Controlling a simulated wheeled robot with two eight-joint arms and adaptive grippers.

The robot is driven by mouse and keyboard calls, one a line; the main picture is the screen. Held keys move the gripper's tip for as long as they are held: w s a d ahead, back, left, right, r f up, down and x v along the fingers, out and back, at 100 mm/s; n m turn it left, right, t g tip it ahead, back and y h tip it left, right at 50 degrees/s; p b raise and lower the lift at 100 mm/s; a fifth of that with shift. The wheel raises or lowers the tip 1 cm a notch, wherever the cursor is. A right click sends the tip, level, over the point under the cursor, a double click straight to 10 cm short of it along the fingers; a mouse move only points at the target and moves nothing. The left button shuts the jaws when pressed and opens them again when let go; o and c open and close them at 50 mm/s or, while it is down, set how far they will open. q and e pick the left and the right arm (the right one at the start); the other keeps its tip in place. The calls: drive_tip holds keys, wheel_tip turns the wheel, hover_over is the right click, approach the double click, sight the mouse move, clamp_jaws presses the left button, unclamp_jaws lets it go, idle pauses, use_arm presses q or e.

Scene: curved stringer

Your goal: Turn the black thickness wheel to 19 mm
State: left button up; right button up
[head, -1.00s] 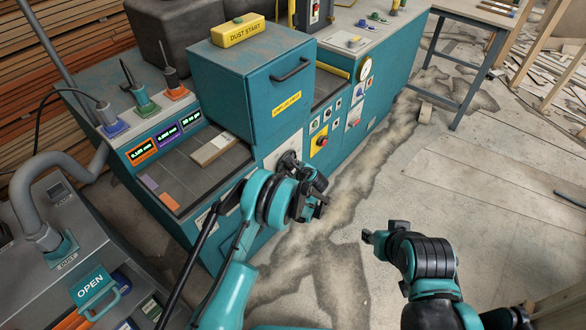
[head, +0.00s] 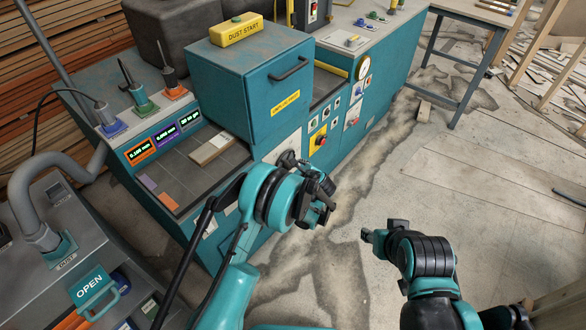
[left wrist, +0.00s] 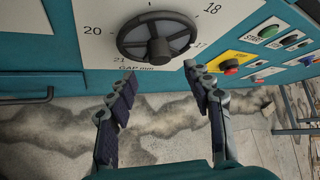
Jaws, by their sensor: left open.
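The black thickness wheel (left wrist: 157,38) is mounted on a white dial plate on the teal machine front. Around it I read 17, 18, 20 and 21, with "GAP mm" below; the top of the dial is cut off. I cannot tell which number the wheel is set to. In the head view the wheel (head: 287,159) is partly hidden behind my left arm. My left gripper (head: 320,207) is open and empty; in the left wrist view its fingers (left wrist: 162,80) are apart below the wheel, not around it. My right gripper (head: 372,236) is away from the machine; its opening is unclear.
A red button on a yellow plate (left wrist: 229,67) and several smaller buttons sit right of the wheel. Small displays (head: 165,136) are on the machine's left. A grey cabinet with an OPEN handle (head: 93,287) stands at lower left. The floor at right is largely clear.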

use_arm(q)
drive_tip(key=v, duration=0.5)
drive_tip(key=shift+s+d+r, duration=0.1)
drive_tip(key=shift+s+r, duration=0.15)
drive_tip(key=shift+s, duration=0.05)
drive_tip(key=shift+r, duration=0.1)
